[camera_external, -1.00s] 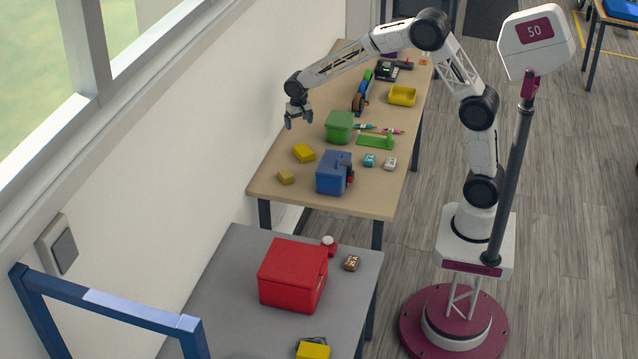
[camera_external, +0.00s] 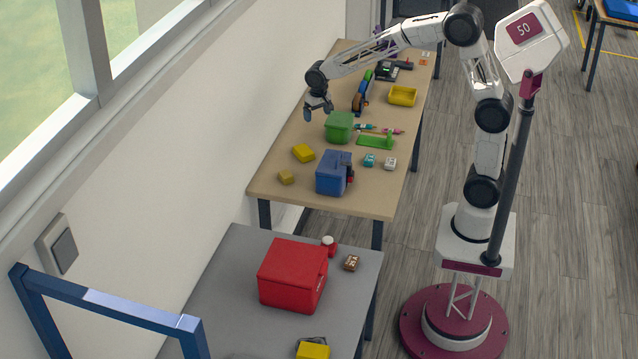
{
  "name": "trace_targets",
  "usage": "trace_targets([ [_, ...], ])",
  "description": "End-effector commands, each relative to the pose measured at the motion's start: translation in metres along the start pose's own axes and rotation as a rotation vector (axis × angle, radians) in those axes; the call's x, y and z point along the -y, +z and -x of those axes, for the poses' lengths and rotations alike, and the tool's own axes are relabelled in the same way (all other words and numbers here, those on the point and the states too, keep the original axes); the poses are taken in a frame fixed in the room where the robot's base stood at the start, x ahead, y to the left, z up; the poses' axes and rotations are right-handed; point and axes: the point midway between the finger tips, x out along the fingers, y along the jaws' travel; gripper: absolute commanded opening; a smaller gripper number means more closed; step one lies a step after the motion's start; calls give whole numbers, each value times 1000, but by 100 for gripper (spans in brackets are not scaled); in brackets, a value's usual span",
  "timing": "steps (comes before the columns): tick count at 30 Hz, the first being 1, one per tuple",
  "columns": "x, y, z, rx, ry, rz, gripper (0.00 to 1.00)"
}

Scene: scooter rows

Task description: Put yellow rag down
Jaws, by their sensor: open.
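My gripper (camera_external: 318,108) is open and empty, above the far left part of the wooden table (camera_external: 262,186), just behind the green box. Either could be the folded yellow rag; I cannot tell which at this size. My gripper is apart from both. Another yellow piece (camera_external: 313,351) lies at the front of the grey table, cut by the picture's lower edge.
On the wooden table stand a green box (camera_external: 339,126), a blue box (camera_external: 332,174), a yellow tray (camera_external: 402,96) and small tools. A red box (camera_external: 292,272) stands on the grey table (camera_external: 225,285). The wall borders the tables on the left. The grey table's left part is clear.

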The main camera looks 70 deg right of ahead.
Motion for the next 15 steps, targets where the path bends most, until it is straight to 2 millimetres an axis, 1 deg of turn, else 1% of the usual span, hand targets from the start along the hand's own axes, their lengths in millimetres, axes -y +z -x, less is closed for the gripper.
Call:
trace_targets([
  [1,-4,13,11,-7,-4,18,94],
  [6,-19,54,38,-25,-13,84,94],
  [15,-49,129,75,-58,-27,202,94],
])
